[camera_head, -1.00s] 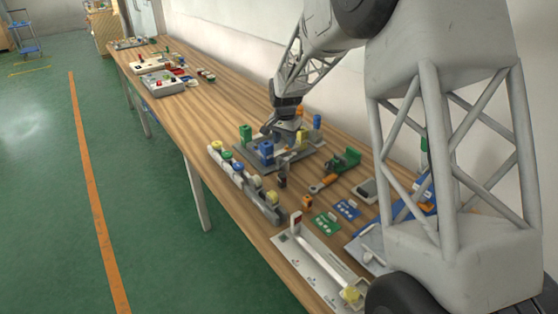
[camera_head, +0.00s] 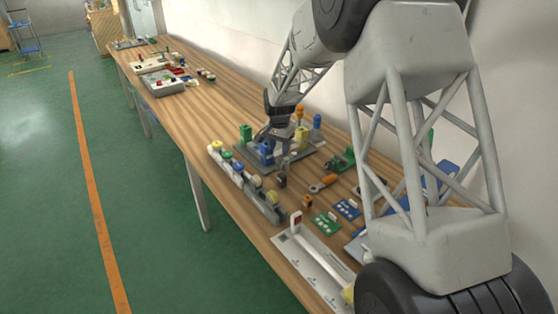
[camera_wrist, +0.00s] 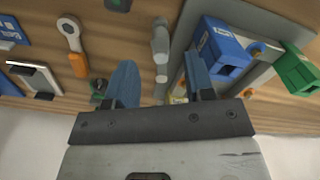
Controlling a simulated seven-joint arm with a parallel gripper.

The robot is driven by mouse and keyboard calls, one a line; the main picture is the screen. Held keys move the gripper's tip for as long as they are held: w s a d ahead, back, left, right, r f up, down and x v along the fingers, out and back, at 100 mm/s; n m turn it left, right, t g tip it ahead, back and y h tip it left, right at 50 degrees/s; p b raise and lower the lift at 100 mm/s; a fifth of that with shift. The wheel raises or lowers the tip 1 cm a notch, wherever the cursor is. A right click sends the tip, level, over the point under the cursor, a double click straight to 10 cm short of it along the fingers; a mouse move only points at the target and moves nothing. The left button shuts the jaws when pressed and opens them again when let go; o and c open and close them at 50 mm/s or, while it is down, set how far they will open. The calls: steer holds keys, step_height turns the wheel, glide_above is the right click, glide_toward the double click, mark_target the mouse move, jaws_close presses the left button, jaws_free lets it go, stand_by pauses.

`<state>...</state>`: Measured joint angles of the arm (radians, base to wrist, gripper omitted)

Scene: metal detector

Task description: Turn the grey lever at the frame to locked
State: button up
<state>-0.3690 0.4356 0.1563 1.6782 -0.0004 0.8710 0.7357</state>
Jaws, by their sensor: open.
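My gripper (camera_head: 276,142) is low over the near edge of the grey board (camera_head: 310,151) with coloured blocks. In the wrist view its two bluish fingers (camera_wrist: 160,80) are apart with nothing held between them. A slim grey upright piece with a rounded head, which looks like the grey lever (camera_wrist: 160,42), shows ahead of the gap between the fingers, beside the grey board. In the head view a small dark grey post (camera_head: 282,175) stands just below the gripper; I cannot tell if it is the same piece. No locked marking is readable.
A grey rail with coloured knobs (camera_head: 243,178) runs along the table's front. A white panel (camera_head: 312,262) lies nearer.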

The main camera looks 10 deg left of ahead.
mark_target(279, 158)
steer(key=shift+f, duration=3)
jaws_close()
